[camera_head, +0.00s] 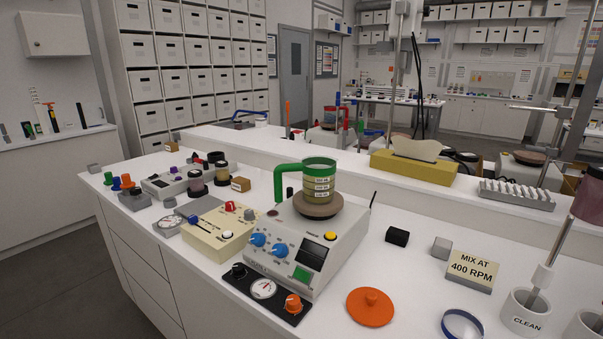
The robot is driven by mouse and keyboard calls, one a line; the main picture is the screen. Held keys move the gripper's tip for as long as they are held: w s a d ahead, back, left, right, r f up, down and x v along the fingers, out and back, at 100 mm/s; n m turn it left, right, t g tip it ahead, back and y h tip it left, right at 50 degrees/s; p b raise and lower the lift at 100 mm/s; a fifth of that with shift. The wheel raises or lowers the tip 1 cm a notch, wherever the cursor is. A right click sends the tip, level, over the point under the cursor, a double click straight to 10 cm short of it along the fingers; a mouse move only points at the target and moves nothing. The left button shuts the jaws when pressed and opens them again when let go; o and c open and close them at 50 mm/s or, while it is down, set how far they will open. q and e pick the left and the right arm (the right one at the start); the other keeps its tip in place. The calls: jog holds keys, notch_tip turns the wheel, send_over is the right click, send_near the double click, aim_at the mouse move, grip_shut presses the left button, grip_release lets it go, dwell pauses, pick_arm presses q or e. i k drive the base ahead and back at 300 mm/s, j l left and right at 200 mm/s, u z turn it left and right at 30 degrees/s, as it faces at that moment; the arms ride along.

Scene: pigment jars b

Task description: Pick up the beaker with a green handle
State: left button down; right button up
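A beaker with a green handle (317,184) stands upright on the round brown top plate (317,209) of a white stirrer machine (311,243). Its green handle (283,180) sticks out to the left, and a green band runs around its rim. The beaker has white labels on its front, and its contents look greenish. Neither of my grippers shows in the head view, and nothing touches the beaker.
A cream box with knobs (222,231) stands left of the stirrer, and small jars (196,183) stand behind it. A black knob panel (266,289) and an orange lid (370,307) lie in front. A "MIX AT 400 RPM" sign (470,270) and white "CLEAN" cup (526,315) are at right. A yellow tissue box (412,172) stands behind.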

aim_at(318, 171)
jog(key=i+j+z, duration=0.2)
jog(key=j+z, duration=0.25)
jog(key=i+j+z, duration=0.1)
jog(key=j+z, duration=1.3)
jog(key=k+j+z, duration=0.15)
jog(key=j+z, duration=0.3)
jog(key=j, duration=0.15)
